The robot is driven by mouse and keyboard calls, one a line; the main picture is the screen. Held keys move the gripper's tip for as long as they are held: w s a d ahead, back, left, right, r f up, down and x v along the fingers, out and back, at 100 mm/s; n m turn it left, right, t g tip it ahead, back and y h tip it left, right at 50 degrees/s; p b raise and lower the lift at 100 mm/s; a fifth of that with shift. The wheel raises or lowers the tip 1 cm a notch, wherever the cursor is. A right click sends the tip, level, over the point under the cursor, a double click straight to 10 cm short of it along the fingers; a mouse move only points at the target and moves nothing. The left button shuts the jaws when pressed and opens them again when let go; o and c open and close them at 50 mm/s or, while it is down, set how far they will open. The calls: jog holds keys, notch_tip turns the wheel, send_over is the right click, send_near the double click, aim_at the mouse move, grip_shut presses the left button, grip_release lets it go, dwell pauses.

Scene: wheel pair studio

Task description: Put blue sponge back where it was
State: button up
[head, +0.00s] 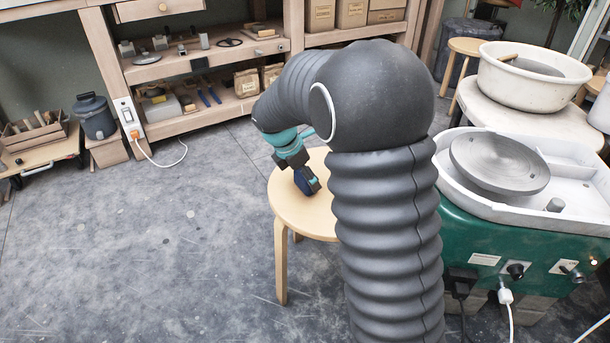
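My gripper (307,183) points down at the round wooden stool (310,220), near its far left part. The blue sponge (302,185) shows as a small dark blue patch at the fingers, low over the stool seat or resting on it. The fingers cover part of the sponge. I cannot tell whether they are closed on it or only around it. My own arm hides the right part of the stool.
A green pottery wheel (490,245) with a metal disc stands at the right. A white basin (525,80) sits behind it. Wooden shelves (210,105) with tools and bags line the back. A grey bucket (95,115) stands at the left. The left floor is clear.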

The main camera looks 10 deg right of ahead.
jog(key=shift+o, duration=0.3)
jog(key=shift+r, duration=0.15)
jog(key=p+v, duration=0.2)
jog(key=v, duration=1)
jog(key=s+d+r+m+t+y, duration=0.1)
jog(key=s+d+r+m, duration=0.15)
jog(key=s+m, duration=0.35)
jog(key=s+d+r+m+t+y, duration=0.1)
jog(key=s+r+m, duration=0.25)
jog(key=s, duration=0.55)
jog(key=s+f+m+t+y, duration=0.2)
jog(key=s+f+m, duration=0.1)
jog(key=s+m, duration=0.9)
jog(key=shift+s+d+f, duration=0.2)
jog(key=shift+s+d, duration=0.2)
jog(key=shift+s, duration=0.65)
notch_tip(320, 180, up, 3)
jog(key=p, duration=0.2)
jog(key=shift+f+p, duration=0.15)
jog(key=shift+p, duration=0.25)
